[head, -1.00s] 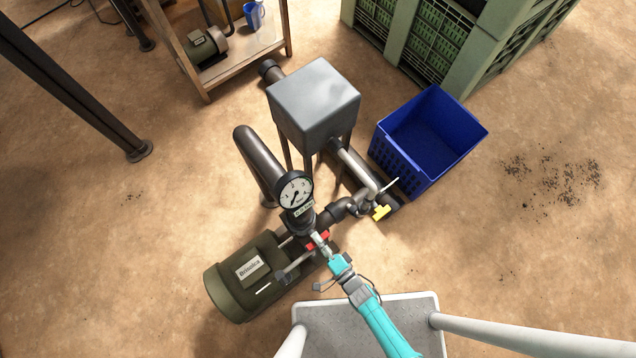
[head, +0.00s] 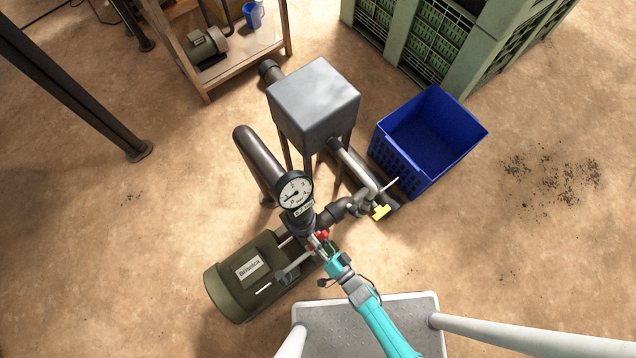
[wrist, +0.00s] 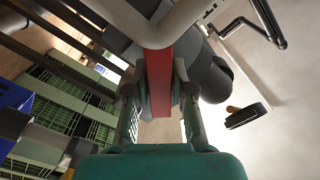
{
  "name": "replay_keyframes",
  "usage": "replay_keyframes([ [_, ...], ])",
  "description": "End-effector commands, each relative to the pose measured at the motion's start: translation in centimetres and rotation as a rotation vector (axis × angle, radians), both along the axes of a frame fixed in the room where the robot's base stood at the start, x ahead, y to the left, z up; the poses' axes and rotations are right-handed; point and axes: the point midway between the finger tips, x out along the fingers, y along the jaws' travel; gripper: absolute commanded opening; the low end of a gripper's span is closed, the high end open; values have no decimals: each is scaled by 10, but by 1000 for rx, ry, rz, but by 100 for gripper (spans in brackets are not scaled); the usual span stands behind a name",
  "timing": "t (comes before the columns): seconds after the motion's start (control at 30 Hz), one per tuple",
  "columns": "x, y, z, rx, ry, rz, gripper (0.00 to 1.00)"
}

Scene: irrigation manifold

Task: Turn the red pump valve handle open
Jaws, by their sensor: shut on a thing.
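The red pump valve handle (head: 322,236) shows as small red parts below the pressure gauge, beside the olive-green pump (head: 240,278). My gripper (head: 322,246) is at the handle and hides part of it in the head view. In the wrist view the red handle (wrist: 159,82) runs as a flat bar between the two fingers of my gripper (wrist: 157,88), which is shut on it. The round white gauge (head: 295,193) stands just above the valve, its needle pointing to the left.
A yellow handle (head: 381,212) sits on the pipe to the right. A grey box on legs (head: 314,100) and a blue crate (head: 430,140) stand behind. Dark pipes surround the valve closely. The floor at the right is open.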

Motion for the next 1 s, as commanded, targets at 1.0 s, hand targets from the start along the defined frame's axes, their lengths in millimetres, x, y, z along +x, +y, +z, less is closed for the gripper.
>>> replay_keyframes([
  [1.0,0,0,-1,-644,-432,0,0],
])
